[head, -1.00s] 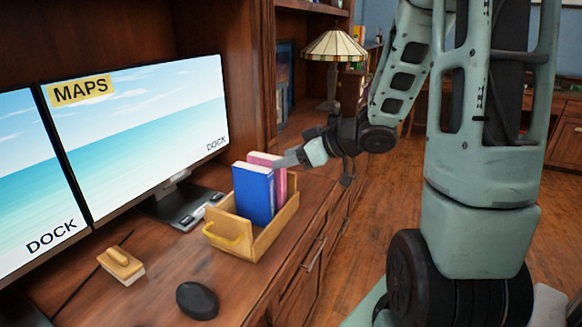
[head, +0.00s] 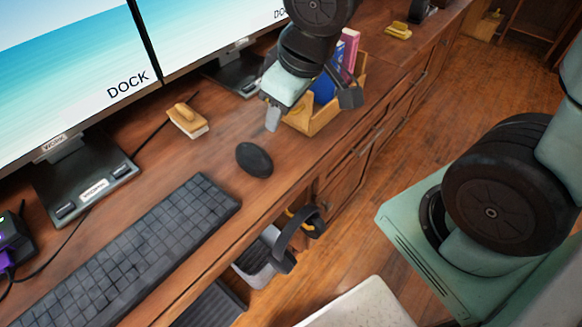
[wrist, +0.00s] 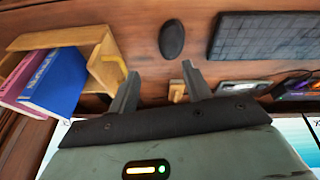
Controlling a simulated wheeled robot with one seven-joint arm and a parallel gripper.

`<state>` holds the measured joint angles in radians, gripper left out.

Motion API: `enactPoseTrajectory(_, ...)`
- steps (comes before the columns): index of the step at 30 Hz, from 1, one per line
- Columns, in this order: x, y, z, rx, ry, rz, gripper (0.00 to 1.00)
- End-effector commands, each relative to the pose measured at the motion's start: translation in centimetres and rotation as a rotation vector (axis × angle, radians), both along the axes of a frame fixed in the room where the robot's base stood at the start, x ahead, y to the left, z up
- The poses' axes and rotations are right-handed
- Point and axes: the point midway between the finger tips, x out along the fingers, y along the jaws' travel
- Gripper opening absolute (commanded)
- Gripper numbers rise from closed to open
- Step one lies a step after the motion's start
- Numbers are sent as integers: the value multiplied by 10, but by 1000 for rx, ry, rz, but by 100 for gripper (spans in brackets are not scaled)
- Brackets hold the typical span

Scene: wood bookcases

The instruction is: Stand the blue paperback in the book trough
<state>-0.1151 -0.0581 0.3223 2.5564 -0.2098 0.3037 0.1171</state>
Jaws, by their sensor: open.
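The blue paperback (head: 324,88) stands in the wooden book trough (head: 318,122), beside a pink book (head: 350,45). In the head view my arm hides part of the blue paperback and trough. In the wrist view the blue paperback (wrist: 58,85) and the pink book (wrist: 20,75) show in the trough (wrist: 62,38) at the left. My gripper (wrist: 160,72) is open, with nothing between its fingers, and is apart from the blue paperback. In the head view my gripper (head: 308,108) is in front of the trough.
A dark mouse (head: 254,159), a keyboard (head: 130,258) and a wood-backed brush (head: 187,120) lie on the desk. Monitors (head: 70,75) stand along the back. Headphones (head: 298,232) hang at the front edge. Bare desk lies between brush and mouse.

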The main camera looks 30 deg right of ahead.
Motion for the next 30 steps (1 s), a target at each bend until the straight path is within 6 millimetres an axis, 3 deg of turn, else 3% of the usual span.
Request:
enactPoseTrajectory(1, -26, 19, -1, -11, 67, 43, 49)
enactPoseTrajectory(3, -60, 37, -2, -25, 159, 85, 49)
enactPoseTrajectory(6, -98, 52, -2, -38, 260, 132, 49)
enactPoseTrajectory(9, -119, 59, -1, -46, 316, 157, 49)
enactPoseTrajectory(21, -125, 61, 3, -47, 336, 164, 49)
enactPoseTrajectory(30, -124, 61, 60, -47, 335, 161, 49)
